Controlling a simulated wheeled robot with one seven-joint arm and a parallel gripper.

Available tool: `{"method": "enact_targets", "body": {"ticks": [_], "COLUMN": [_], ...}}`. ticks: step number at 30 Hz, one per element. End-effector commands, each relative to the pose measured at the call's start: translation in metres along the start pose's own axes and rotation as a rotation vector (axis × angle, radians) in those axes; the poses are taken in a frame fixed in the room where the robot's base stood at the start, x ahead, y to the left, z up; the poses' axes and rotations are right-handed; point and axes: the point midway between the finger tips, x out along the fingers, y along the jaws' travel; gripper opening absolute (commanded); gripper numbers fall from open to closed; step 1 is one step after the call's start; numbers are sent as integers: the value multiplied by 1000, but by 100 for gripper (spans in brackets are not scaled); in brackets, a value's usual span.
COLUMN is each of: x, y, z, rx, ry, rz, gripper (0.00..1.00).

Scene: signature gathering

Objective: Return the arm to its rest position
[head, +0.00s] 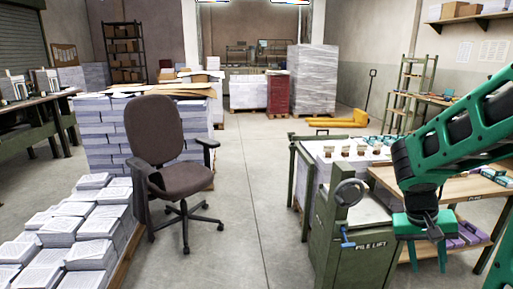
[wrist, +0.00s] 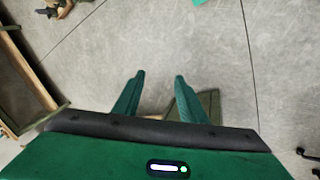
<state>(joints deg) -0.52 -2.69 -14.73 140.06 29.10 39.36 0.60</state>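My green arm (head: 465,135) with black joints reaches in from the right side of the head view. It bends down to my gripper (head: 429,254), which hangs in front of the wooden workbench at the right. Nothing is held between the fingers.
A green pile lift machine (head: 350,235) stands left of my gripper. A wooden bench (head: 470,185) is behind the arm. An office chair (head: 165,150) and paper stacks (head: 75,235) are at the left. The concrete floor (head: 255,180) between is clear.

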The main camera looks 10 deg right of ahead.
Motion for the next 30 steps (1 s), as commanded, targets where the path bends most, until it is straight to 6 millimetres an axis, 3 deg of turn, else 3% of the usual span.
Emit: {"method": "enact_targets", "body": {"ticks": [9,15,21,30], "x": [-42,-60,-68,-68], "y": [6,5,4,4], "z": [81,122,139,140], "rx": [4,-21,-37,-38], "ry": [-78,-100,-108,-109], "rz": [-239,-334,-369,-371], "gripper": [38,38,38,38]}}
